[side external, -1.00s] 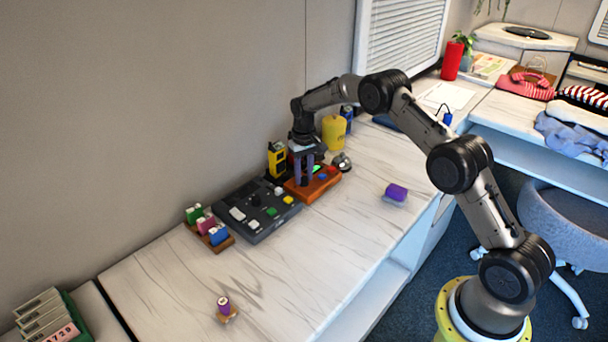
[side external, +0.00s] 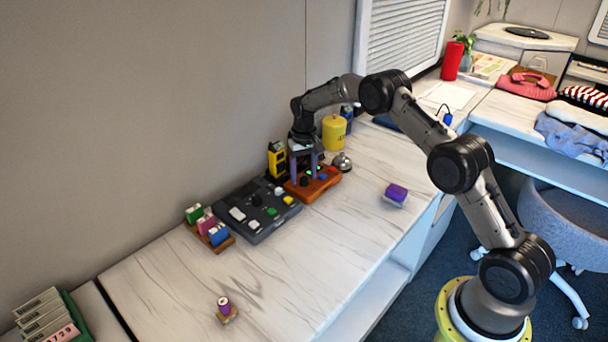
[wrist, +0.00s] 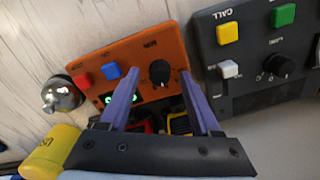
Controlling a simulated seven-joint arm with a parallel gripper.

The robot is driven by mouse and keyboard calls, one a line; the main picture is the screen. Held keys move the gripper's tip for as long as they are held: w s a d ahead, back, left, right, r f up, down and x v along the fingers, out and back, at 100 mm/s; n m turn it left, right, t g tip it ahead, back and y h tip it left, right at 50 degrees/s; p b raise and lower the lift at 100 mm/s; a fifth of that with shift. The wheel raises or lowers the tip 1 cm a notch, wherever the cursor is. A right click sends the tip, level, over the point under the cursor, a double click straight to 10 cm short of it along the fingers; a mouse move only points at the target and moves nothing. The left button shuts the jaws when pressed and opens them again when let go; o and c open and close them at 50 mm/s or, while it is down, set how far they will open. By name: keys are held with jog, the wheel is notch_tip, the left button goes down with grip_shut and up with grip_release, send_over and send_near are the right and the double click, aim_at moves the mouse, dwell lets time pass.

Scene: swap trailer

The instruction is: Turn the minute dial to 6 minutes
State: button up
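The orange timer box (side external: 325,187) stands on the counter against the dark panel; it also shows in the wrist view (wrist: 150,50). Its black minute dial (wrist: 160,73), marked MIN, has a pale pointer line. A green lit display (wrist: 122,96) is partly hidden behind a finger, and I cannot read its digits. My gripper (side external: 304,176) points down over the box. Its purple fingers are spread, one on each side of the dial, with visible gaps in the wrist view (wrist: 159,71). Red (wrist: 81,82) and blue (wrist: 110,71) buttons sit beside the dial.
A dark control panel (side external: 256,219) with another dial and several buttons adjoins the box. A silver bell (side external: 342,162), yellow canister (side external: 334,133) and yellow device (side external: 277,160) stand close by.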

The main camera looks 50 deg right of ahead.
aim_at(304, 178)
notch_tip(304, 178, up, 14)
dwell(0.7)
jog(key=shift+f, duration=0.1)
